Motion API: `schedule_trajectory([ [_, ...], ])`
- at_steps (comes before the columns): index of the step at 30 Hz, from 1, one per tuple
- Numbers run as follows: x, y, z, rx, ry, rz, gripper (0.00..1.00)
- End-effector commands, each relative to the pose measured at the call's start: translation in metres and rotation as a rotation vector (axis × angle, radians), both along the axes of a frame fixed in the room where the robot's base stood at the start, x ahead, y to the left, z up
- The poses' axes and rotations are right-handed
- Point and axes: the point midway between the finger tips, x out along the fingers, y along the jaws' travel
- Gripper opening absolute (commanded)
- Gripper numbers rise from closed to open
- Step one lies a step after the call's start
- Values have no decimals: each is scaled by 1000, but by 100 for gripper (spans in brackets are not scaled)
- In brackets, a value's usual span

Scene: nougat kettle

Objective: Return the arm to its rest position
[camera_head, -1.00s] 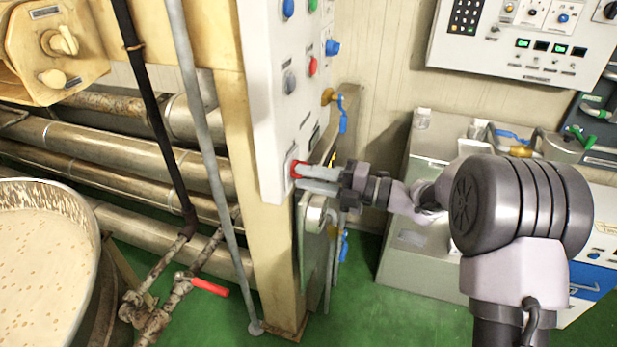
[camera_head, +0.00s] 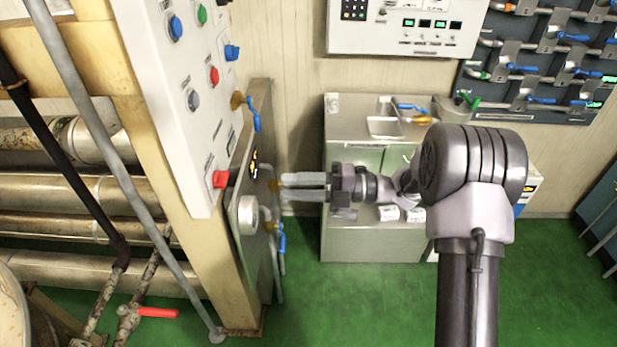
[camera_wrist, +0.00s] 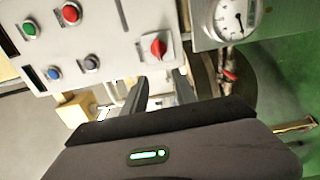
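My arm (camera_head: 470,170) reaches left across the head view. My gripper (camera_head: 285,187) is held level at its end, with two grey fingers apart and nothing between them. The fingertips are to the right of the red knob (camera_head: 220,179) at the bottom of the white control panel (camera_head: 160,90), with a gap between. In the wrist view the fingers (camera_wrist: 160,88) also stand apart and empty. The same red knob (camera_wrist: 158,47) is beyond their tips, untouched.
A panel with a round gauge (camera_head: 248,213) and blue-handled valves is close to the fingertips. A metal cabinet (camera_head: 370,240) stands behind the arm. A red-handled valve (camera_head: 158,312) and pipes are at left. Green floor (camera_head: 570,290) is clear at right.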

Motion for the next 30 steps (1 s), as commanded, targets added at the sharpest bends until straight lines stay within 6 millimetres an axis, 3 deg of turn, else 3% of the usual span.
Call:
schedule_trajectory([
  [3,0,-23,2,1,0,-2,34],
  [6,-1,-31,0,0,0,-1,34],
  [21,3,-32,4,-2,4,-20,34],
  [23,19,-30,20,-8,26,-100,34],
  [26,72,-37,83,6,135,-418,34],
  [28,105,-65,140,76,285,-748,34],
  [30,107,-109,180,194,478,-1056,34],
])
